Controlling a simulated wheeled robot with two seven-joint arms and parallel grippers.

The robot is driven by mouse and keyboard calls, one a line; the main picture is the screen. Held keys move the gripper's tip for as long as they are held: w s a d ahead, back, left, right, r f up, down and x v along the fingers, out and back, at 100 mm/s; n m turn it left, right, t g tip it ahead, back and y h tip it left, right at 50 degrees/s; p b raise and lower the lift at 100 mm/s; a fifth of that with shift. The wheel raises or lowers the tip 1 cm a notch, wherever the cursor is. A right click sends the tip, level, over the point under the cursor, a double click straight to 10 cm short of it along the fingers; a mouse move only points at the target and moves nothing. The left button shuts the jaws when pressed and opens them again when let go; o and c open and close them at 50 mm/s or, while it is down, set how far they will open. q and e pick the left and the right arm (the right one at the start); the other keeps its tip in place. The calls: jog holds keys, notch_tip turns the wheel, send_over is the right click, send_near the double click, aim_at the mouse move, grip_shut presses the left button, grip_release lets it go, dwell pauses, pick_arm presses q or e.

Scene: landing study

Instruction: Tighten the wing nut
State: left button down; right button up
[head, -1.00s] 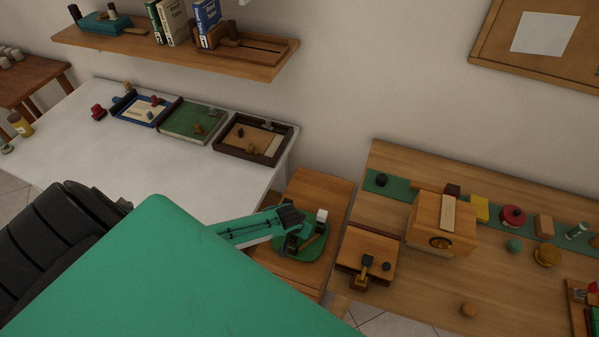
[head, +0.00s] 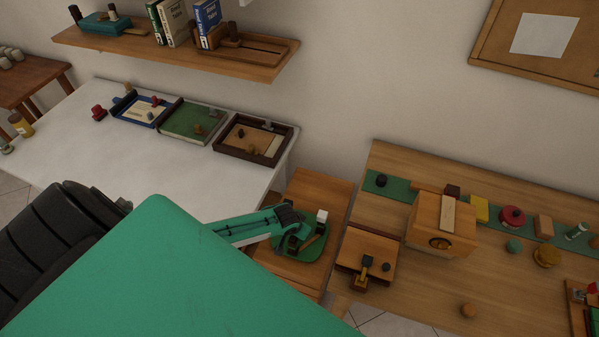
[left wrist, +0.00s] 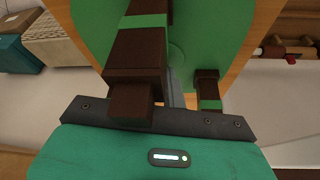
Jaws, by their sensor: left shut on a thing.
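A round green plate (head: 308,256) lies on a small wooden table (head: 330,190) between the white desk and the long bench. My left gripper (head: 292,242) is down at this plate, beside a small white block (head: 321,216). In the left wrist view the green plate (left wrist: 215,40) lies beneath the dark, green-banded fingers. My left gripper (left wrist: 176,88) is shut on a narrow grey piece (left wrist: 175,88), which appears to be the wing nut. The fingers hide most of it, and I cannot tell how tight it sits. My right gripper is not in view.
The white desk (head: 60,150) with several trays is at the left. The long wooden bench (head: 415,300) holds a wooden box (head: 425,215) and several small objects at the right. A wooden box with a dark knob (head: 350,250) stands close right of the plate.

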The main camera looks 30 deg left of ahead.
pick_arm(q)
jog(key=c, duration=1.6)
grip_release()
jog(key=shift+o, duration=0.4)
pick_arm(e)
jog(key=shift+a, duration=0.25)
pick_arm(q)
jog(key=shift+r, duration=0.1)
jog(key=v, duration=1.3)
jog(key=shift+s+r+b, duration=0.2)
jog(key=shift+r+b, duration=0.05)
jog(key=shift+b, duration=0.1)
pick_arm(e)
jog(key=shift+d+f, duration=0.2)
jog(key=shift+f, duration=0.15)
pick_arm(q)
jog(key=shift+a, duration=0.1)
